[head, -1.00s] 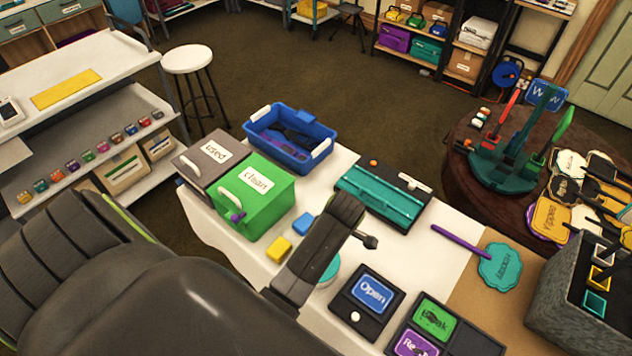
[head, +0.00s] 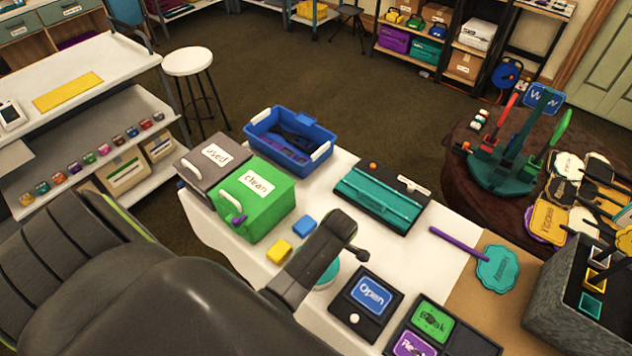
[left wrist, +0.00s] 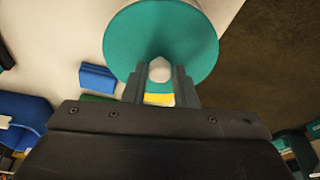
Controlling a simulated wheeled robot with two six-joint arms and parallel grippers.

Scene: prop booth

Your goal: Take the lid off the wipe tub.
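The wipe tub (head: 327,283) is a round pale tub on the white tabletop, largely hidden behind my left arm in the head view. Its teal lid (head: 331,270) is on it and shows as a wide disc in the left wrist view (left wrist: 125,45). A pale rounded knob (left wrist: 160,69) stands at the lid's middle. My left gripper (left wrist: 160,75) is at the lid, its two fingers apart with one on each side of the knob. I cannot tell whether they touch it. The fingers are hidden in the head view. My right gripper is not in view.
A yellow block (head: 279,252) and a blue block (head: 304,226) lie left of the tub. Behind them stand a green "clean" bin (head: 262,212) and a blue crate (head: 271,151). The "Open" sign panel (head: 368,297) is close on the right.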

